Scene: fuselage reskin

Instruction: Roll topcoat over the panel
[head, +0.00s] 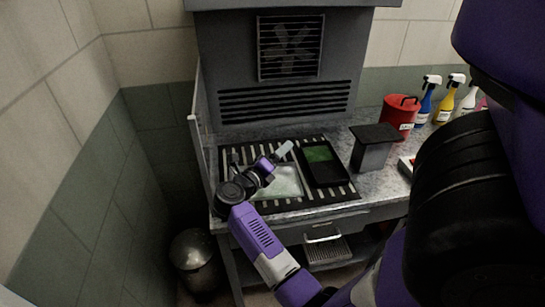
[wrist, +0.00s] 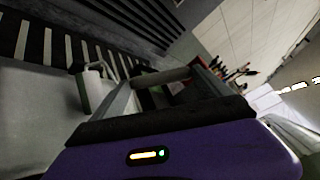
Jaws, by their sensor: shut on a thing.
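My gripper (head: 264,167) is shut on a paint roller (head: 284,149) above the slatted bench bed. The roller's pale sleeve points up and right, near the tray's left edge. In the wrist view my gripper (wrist: 165,88) shows its fingers around the roller's grey handle, with the roller's wire frame and pale sleeve (wrist: 83,92) at left. The panel (head: 288,182) is a pale, flat sheet lying on the slats, partly hidden by my arm. It also shows in the wrist view (wrist: 30,115). I cannot tell whether the sleeve touches it. A black paint tray (head: 327,178) holds green paint (head: 318,154).
A grey vented hood (head: 290,105) stands behind the slatted bed (head: 335,196). A grey lidded box (head: 371,155), a red can (head: 399,113) and several spray bottles (head: 427,97) stand at right. A metal bin (head: 194,258) is on the floor at left.

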